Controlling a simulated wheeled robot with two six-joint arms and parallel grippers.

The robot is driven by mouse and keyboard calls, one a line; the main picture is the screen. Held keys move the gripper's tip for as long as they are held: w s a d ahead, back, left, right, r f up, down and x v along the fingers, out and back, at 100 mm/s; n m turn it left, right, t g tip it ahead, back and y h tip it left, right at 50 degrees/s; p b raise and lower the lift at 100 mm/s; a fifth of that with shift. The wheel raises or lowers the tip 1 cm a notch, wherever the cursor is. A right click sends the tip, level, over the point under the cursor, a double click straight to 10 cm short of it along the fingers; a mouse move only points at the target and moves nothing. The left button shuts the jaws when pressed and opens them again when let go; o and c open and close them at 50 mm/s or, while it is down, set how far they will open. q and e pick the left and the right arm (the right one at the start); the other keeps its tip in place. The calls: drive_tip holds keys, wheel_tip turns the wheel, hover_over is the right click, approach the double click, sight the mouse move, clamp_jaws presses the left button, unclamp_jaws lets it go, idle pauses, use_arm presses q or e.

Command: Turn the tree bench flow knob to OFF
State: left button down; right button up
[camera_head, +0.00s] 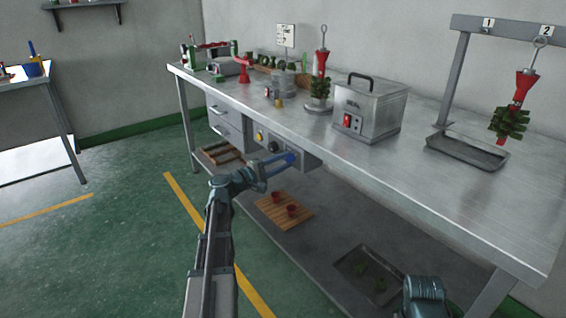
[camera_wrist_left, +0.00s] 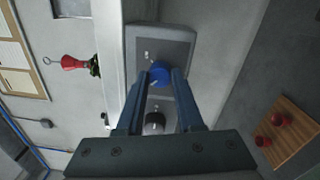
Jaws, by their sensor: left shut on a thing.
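A blue knob (camera_wrist_left: 159,72) sits on the grey control panel (camera_wrist_left: 182,48) on the bench front. My left gripper (camera_head: 289,159) reaches the panel under the bench top, and in the wrist view its two blue fingers (camera_wrist_left: 160,80) stand on either side of the blue knob, shut on it. A pale pointer line shows on the knob, but the label marks are too small to read. A black knob (camera_wrist_left: 154,122) with a white line lies between the fingers, nearer the palm. In the head view the gripper hides the blue knob.
On the bench top (camera_head: 440,205) stand a metal box with a red switch (camera_head: 375,112), a red funnel with a green tree (camera_head: 320,75) and a hanging stand (camera_head: 455,80). The lower shelf (camera_head: 325,245) holds a wooden board (camera_head: 275,222) with red cups. Floor is clear at left.

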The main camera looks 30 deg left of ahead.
idle(0.5)
use_arm(q)
drive_tip(key=c, duration=0.5)
unclamp_jaws()
drive_tip(key=shift+c, duration=0.2)
drive_tip(key=v, duration=1.4)
drive_tip(key=shift+b, duration=0.35)
drive_tip(key=shift+w, duration=0.1)
